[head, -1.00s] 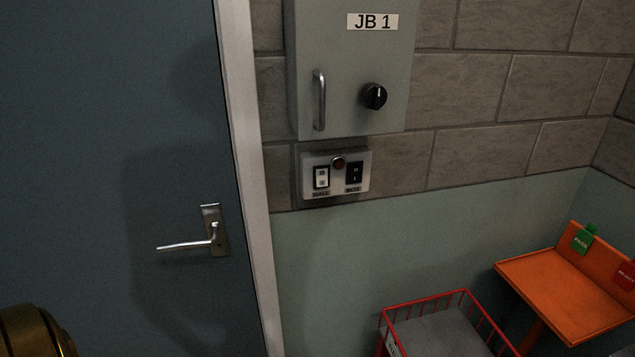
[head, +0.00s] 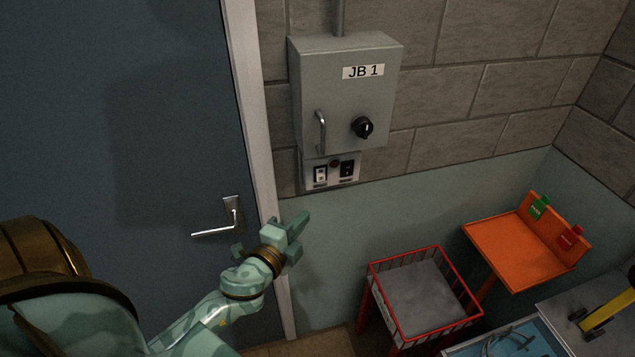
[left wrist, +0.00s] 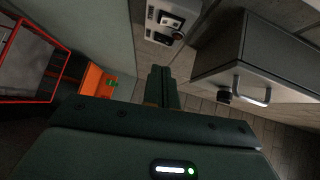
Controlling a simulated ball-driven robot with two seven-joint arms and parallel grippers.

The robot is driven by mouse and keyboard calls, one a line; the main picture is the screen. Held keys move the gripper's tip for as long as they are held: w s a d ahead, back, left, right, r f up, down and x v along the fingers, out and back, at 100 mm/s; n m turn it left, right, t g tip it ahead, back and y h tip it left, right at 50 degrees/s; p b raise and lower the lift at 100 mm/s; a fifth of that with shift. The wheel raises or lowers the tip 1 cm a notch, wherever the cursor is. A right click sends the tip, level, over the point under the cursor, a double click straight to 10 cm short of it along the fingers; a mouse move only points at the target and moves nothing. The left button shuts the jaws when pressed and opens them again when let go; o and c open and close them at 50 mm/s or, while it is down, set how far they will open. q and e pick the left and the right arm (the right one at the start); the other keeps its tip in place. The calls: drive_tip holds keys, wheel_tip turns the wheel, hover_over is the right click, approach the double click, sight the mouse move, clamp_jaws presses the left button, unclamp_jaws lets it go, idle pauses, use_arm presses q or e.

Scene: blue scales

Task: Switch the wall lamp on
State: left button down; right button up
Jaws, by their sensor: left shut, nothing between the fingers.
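A small grey switch plate (head: 332,184) is fixed to the wall under the JB 1 box. The labels under the rockers are too small to read now. My left gripper (head: 301,222) is shut and empty, below and to the left of the plate, apart from it. In the left wrist view the shut fingers (left wrist: 161,78) point towards the plate (left wrist: 158,38). My right gripper is not in view.
The grey JB 1 box (head: 340,90) with handle and black knob (head: 362,128) juts out above the plate. A blue door (head: 130,120) with a lever handle (head: 215,231) is at left. A red wire basket (head: 405,258) and orange stand (head: 510,255) stand below right.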

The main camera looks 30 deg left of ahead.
use_arm(q)
approach(325, 179)
drive_tip(key=w+d, duration=0.3)
drive_tip(key=w+a, duration=0.3)
drive_tip(key=shift+a+f, duration=0.15)
drive_tip(key=shift+f, duration=0.05)
idle(0.3)
